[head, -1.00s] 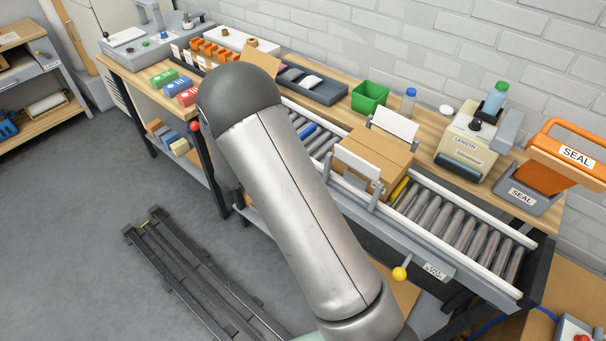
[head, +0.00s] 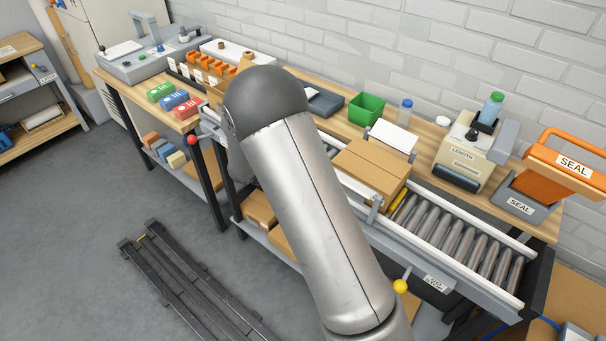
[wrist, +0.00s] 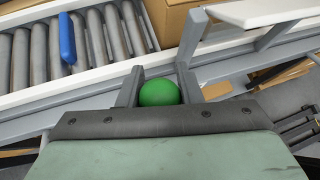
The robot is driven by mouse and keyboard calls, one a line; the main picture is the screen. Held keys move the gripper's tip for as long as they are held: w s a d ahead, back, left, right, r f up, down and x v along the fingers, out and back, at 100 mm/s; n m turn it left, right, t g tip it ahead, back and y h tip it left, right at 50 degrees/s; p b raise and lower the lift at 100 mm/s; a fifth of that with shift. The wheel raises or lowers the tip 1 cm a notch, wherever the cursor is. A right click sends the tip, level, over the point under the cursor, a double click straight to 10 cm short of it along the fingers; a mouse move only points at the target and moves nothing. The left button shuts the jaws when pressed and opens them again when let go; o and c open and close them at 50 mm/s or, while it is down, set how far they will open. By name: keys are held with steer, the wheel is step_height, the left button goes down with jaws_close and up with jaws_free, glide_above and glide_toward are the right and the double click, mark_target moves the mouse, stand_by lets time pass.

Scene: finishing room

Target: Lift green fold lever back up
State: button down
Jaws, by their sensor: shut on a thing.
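In the wrist view a green ball knob (wrist: 160,93), the end of the fold lever, sits between the two grey fingers of my gripper (wrist: 160,85). The fingers are shut on it. The lever's shaft is hidden behind the knob and fingers. A white fold plate (wrist: 270,9) on a grey bracket (wrist: 193,38) is just right of the gripper, beside a cardboard box (wrist: 172,22). In the head view the box (head: 372,168) sits on the roller conveyor, with another white plate (head: 392,137) behind it. My arm hides the gripper and knob there.
Rollers (head: 455,233) run right of the box. A blue piece (wrist: 67,38) lies on the rollers at left in the wrist view. A yellow knob (head: 400,286) sticks out of the conveyor's front. A length machine (head: 466,152) and orange sealer (head: 560,165) stand at right. The floor in front holds dark rails (head: 185,290).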

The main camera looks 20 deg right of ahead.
steer(key=c, duration=1)
jaws_free()
steer(key=shift+w+f, duration=0.1)
steer(key=shift+f, duration=0.15)
steer(key=shift+c, duration=0.2)
steer(key=shift+r, duration=0.1)
steer(key=b+v, duration=0.2)
steer(key=v, duration=1.5)
steer(key=shift+a+r+b, duration=0.15)
steer(key=shift+a+b, duration=0.05)
steer(key=shift+b, duration=0.1)
